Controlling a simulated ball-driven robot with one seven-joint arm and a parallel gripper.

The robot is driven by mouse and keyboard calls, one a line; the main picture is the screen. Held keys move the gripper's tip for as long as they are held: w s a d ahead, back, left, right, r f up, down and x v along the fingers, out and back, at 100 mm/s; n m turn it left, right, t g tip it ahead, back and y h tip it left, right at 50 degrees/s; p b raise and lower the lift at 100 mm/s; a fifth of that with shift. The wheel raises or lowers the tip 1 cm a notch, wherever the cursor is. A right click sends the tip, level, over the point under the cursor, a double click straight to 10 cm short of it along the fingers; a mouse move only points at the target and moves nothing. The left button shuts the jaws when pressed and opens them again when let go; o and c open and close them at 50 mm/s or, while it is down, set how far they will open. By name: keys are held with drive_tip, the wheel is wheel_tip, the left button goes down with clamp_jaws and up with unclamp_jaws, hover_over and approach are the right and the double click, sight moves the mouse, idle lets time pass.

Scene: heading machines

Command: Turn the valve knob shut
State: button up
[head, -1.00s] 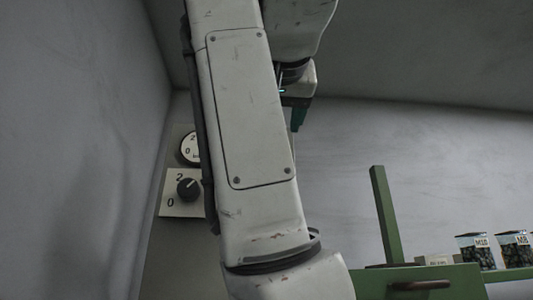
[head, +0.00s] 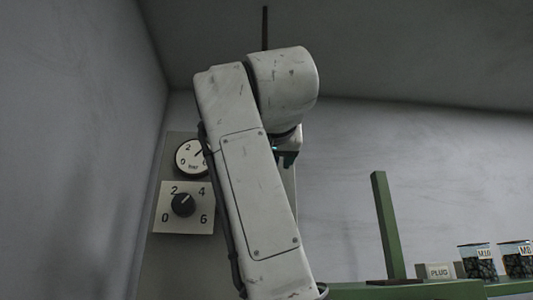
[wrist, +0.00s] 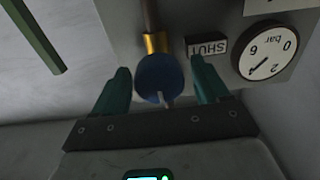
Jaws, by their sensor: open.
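A round blue valve knob (wrist: 158,77) sits below a brass collar (wrist: 157,43) on a pipe in the wrist view. A small label reading SHUT (wrist: 207,44) is beside it, upside down in that view. My gripper (wrist: 160,66) is open, with one green finger on either side of the blue knob. I cannot tell whether the fingers touch it. A pale pin or stem shows at the knob's lower edge. In the head view my arm hides the blue knob; only a bit of my gripper (head: 287,158) shows.
A pressure gauge (head: 190,158) and a black dial knob (head: 183,205) on a 0 to 6 plate are on the wall panel at left. A green post (head: 387,225) stands at right. Beyond it are a PLUG box (head: 438,271) and jars (head: 478,262) on a green bench.

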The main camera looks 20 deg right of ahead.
drive_tip(key=c, duration=1)
drive_tip(key=shift+n, duration=0.3)
drive_tip(key=n, duration=0.3)
drive_tip(key=shift+n, duration=0.3)
drive_tip(key=n, duration=0.4)
drive_tip(key=shift+a+f+n, duration=0.1)
drive_tip(key=shift+a+n, duration=0.05)
drive_tip(key=shift+n, duration=0.15)
drive_tip(key=n, duration=0.4)
drive_tip(key=shift+f+n, duration=0.1)
drive_tip(key=shift+n, duration=0.2)
drive_tip(key=shift+w+a+f+n, duration=0.1)
drive_tip(key=shift+n, duration=2.2)
